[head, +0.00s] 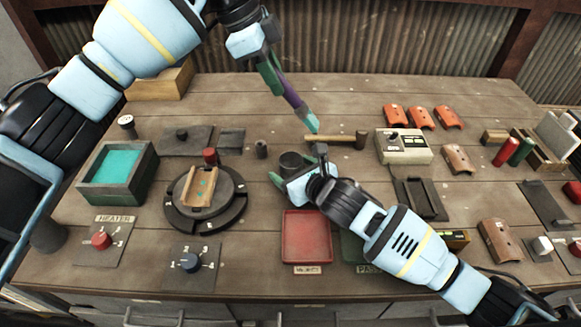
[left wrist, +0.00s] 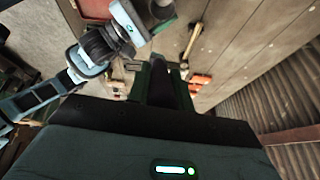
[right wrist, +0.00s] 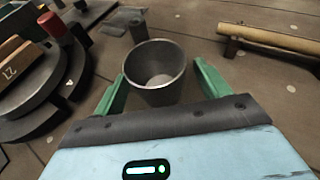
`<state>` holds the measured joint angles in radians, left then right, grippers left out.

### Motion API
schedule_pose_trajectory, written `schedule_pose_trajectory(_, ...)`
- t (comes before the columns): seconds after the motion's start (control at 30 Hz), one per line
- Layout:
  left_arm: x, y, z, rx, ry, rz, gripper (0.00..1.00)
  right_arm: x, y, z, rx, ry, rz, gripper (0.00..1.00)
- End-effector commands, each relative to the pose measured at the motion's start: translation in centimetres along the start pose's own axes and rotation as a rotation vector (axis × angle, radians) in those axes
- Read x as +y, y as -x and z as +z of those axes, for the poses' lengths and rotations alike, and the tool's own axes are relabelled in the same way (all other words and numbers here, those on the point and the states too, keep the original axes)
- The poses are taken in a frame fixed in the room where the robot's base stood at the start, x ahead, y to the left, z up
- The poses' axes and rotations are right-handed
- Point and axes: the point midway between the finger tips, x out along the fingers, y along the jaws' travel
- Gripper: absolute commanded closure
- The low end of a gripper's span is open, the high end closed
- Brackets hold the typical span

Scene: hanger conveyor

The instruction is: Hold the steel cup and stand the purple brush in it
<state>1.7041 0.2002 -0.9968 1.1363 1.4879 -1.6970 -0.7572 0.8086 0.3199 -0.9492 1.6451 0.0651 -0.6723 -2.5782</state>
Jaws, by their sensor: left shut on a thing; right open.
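The steel cup (head: 292,160) stands upright and open on the table; in the right wrist view the cup (right wrist: 154,80) looks empty. My right gripper (head: 284,175) is open, with its green fingers on either side of the cup and gaps between them and its wall. My left gripper (head: 270,76) is shut on the purple brush (head: 289,92) and holds it in the air, tilted. The brush's teal tip points down and to the right, above and behind the cup in the head view.
A wooden-handled hammer (head: 335,139) lies just behind the cup. A round turntable (head: 224,212) with a wooden piece is to its left.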

Motion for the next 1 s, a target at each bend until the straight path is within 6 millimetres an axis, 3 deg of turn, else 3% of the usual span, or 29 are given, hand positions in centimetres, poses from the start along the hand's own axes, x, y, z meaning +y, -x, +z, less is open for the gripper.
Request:
schedule_pose_trajectory(0.2, 0.0, 0.03, -0.02, 0.0, 0.0, 0.0, 1.0, 0.03, -1.26, 0.06, -0.001, 0.0, 0.001, 0.25)
schedule_pose_trajectory(0.53, 0.0, 0.03, -0.03, 0.0, 0.0, 0.0, 1.0, 0.01, -1.42, 0.01, 0.0, 0.0, 0.0, 0.25)
schedule_pose_trajectory(0.9, 0.0, 0.03, -0.02, 0.0, 0.0, 0.0, 1.0, 0.02, -1.4, -0.01, 0.0, 0.0, 0.0, 0.73)
schedule_pose_trajectory(1.0, 0.02, 0.01, -0.08, -0.005, -0.008, 0.001, 1.0, 0.02, -1.4, -0.01, 0.0, 0.0, 0.0, 0.74)
